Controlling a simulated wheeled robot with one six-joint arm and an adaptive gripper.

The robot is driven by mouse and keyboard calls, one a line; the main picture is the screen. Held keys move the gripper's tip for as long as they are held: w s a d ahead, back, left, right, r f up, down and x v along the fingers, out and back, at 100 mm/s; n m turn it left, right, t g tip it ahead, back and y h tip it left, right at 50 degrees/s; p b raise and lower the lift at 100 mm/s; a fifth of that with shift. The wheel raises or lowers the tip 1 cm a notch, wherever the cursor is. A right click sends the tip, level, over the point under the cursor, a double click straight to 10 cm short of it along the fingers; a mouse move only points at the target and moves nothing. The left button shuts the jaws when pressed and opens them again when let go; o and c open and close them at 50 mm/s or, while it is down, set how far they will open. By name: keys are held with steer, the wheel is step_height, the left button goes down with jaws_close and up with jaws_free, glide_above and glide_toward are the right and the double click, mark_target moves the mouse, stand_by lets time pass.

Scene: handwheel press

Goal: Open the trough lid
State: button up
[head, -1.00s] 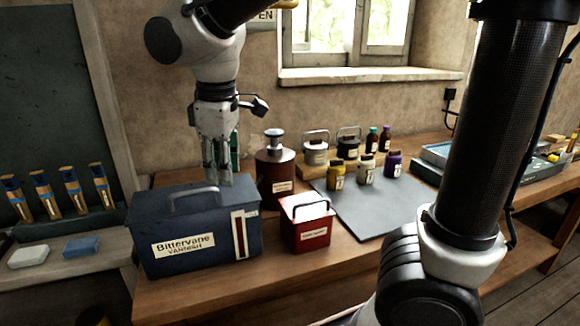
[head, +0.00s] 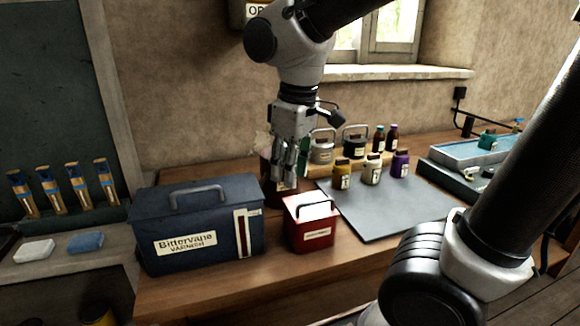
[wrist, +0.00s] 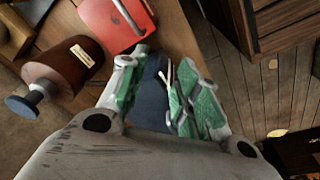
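The dark blue lidded box (head: 207,218), labelled "Bittervane Varnish", looks like the trough. It stands at the left front of the bench. Its lid (head: 160,206) is shut, with a grey arched handle (head: 197,190) on top. My gripper (head: 286,180) hangs to the right of the box, in front of the brown bottle (head: 268,178) and above and behind the red tin (head: 310,234) in the head view. In the wrist view its green-padded fingers (wrist: 152,72) are apart, with a dark blue surface showing between them. It holds nothing that I can see.
The red tin, with its own handle, stands close to the box's right side. A pale blue tray (head: 470,155) stands far right. The mat's front is clear.

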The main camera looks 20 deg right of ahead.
steer(key=s+d+m+t, duration=0.1)
steer(key=s+d+m, duration=0.2)
steer(key=d, duration=0.3)
steer(key=s+d+r+m+t, duration=0.1)
steer(key=s+d+m, duration=0.1)
steer(key=d, duration=0.3)
steer(key=s+d+m+t, duration=0.1)
steer(key=s+d+m, duration=0.2)
steer(key=d, duration=0.3)
steer(key=n+g, duration=0.2)
steer(key=n, duration=1.6)
glide_toward(201, 189)
steer(key=shift+h, duration=0.3)
steer(key=x, duration=0.8)
steer(key=shift+w+a+r, duration=0.1)
steer(key=shift+w+a, duration=0.1)
steer(key=shift+a, duration=0.05)
steer(key=shift+c, duration=0.5)
